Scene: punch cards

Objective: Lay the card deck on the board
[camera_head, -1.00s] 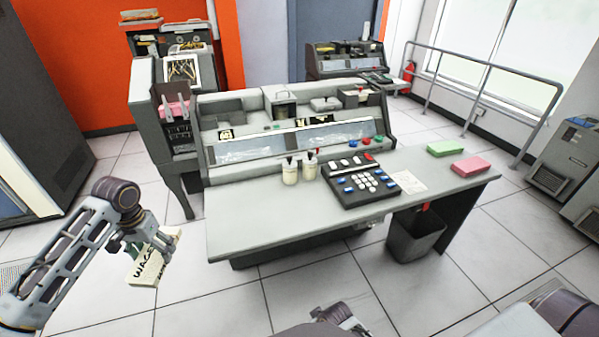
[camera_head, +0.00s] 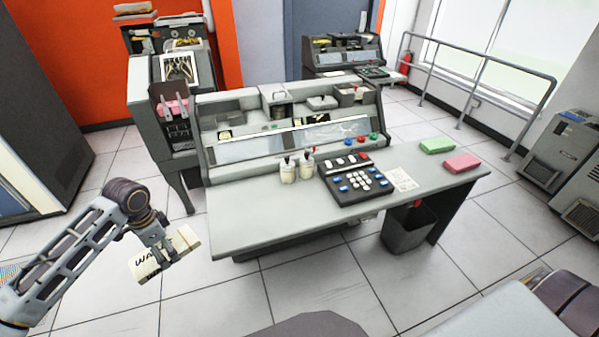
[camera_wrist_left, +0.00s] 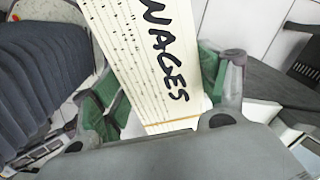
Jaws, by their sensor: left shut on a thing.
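In the left wrist view the deck (camera_wrist_left: 135,45) reads "WAGES" and has rows of small punched holes. My left gripper (camera_head: 165,250) is shut on the deck, with green finger pads on both sides of it. It holds the deck tilted, in the air left of the grey desk top (camera_head: 270,215). I cannot pick out a separate board for certain. My right gripper does not show now.
The desk's front left part is clear. A grey bin (camera_head: 407,232) stands below.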

